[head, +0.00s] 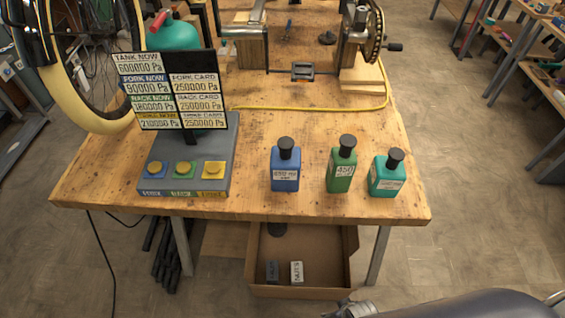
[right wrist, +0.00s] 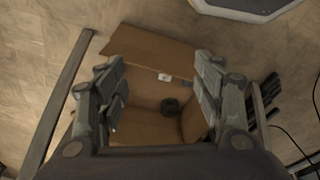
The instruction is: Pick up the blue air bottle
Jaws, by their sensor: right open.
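The blue air bottle (head: 286,168) stands upright near the front edge of the wooden workbench (head: 245,208). It has a black cap and a white label. A green bottle (head: 342,168) and a teal bottle (head: 386,177) stand to its right. My right gripper (right wrist: 158,85) is open and empty in the right wrist view, over the cardboard box (right wrist: 155,48) on the floor. In the head view only part of my right arm shows at the bottom right, low in front of the bench and apart from the bottles. My left gripper is not in view.
A grey panel with coloured buttons (head: 190,150) and a pressure sign (head: 168,90) stands left of the blue bottle. A yellow hose (head: 300,108) lies behind the bottles. The open box (head: 303,292) sits below the bench front, holding small items.

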